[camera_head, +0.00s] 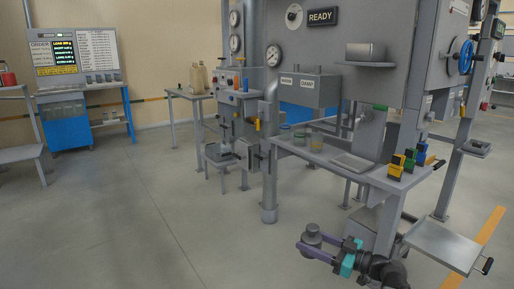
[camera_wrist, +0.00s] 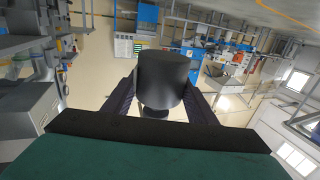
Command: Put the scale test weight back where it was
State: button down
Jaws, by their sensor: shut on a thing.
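The scale test weight is a dark grey cylinder (camera_head: 312,238) with a narrower neck and a knob, in the lower middle of the head view. My gripper (camera_head: 321,247) has its purple fingers shut around it and holds it in the air over open floor, in front of the bench. In the wrist view the weight (camera_wrist: 165,78) stands out dark between the two fingers of my gripper (camera_wrist: 160,106). A flat grey plate (camera_head: 352,162) lies on the bench; I cannot tell if it is the scale. The weight's former place is not clearly identifiable.
The grey bench (camera_head: 330,150) carries jars and yellow, green and blue clamp-like items (camera_head: 403,161) at its right end. A low grey tray (camera_head: 445,243) juts out at the right. A vertical pipe (camera_head: 269,165) stands at the bench's left. The floor at left is clear.

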notch_tip(320, 180, up, 19)
jog(key=p, duration=2.5)
jog(key=shift+r, duration=0.2)
dwell(0.4)
jog(key=shift+w+a, duration=0.1)
jog(key=shift+w, duration=0.05)
